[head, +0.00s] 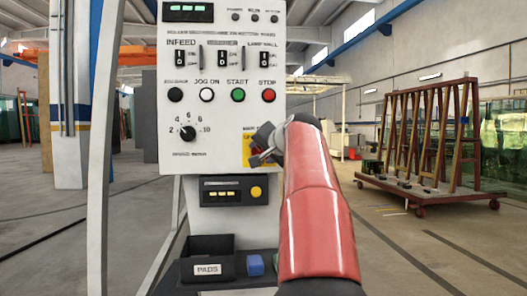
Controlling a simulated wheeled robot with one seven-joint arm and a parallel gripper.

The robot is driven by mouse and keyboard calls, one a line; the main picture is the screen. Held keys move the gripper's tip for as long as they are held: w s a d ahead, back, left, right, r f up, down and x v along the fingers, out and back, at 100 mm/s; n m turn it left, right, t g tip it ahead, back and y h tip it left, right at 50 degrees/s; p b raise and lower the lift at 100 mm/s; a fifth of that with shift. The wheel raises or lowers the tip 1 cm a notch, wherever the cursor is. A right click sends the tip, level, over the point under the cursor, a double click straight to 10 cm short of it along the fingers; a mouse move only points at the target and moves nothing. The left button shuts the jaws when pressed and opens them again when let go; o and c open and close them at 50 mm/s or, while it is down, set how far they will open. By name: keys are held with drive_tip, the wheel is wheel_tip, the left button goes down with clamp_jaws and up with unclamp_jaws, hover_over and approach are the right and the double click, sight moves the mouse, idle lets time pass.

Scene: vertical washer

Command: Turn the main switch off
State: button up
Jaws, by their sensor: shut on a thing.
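The white control panel (213,130) stands upright in front of me. At its lower right is a yellow plate (246,152) with small lettering above it, which I take to be the main switch's plate. My gripper (256,156) reaches it from the right, past the panel's edge, and is shut at the plate, on what appears to be the main switch. The gripper and my red arm cover the switch handle, so its position cannot be read.
The panel carries a speed knob (187,133), a green start button (238,95) and a red stop button (269,95) above my gripper. Below are a black box (220,191) and a PADS bin (207,270). A wheeled rack (430,140) stands at right.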

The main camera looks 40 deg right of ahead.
drive_tip(key=shift+f, duration=0.1)
drive_tip(key=shift+c, duration=0.2)
drive_tip(key=o, duration=1)
drive_tip(key=b+v, duration=0.1)
drive_tip(key=v, duration=0.6)
drive_tip(key=shift+s, duration=0.35)
drive_tip(key=shift+a, duration=0.2)
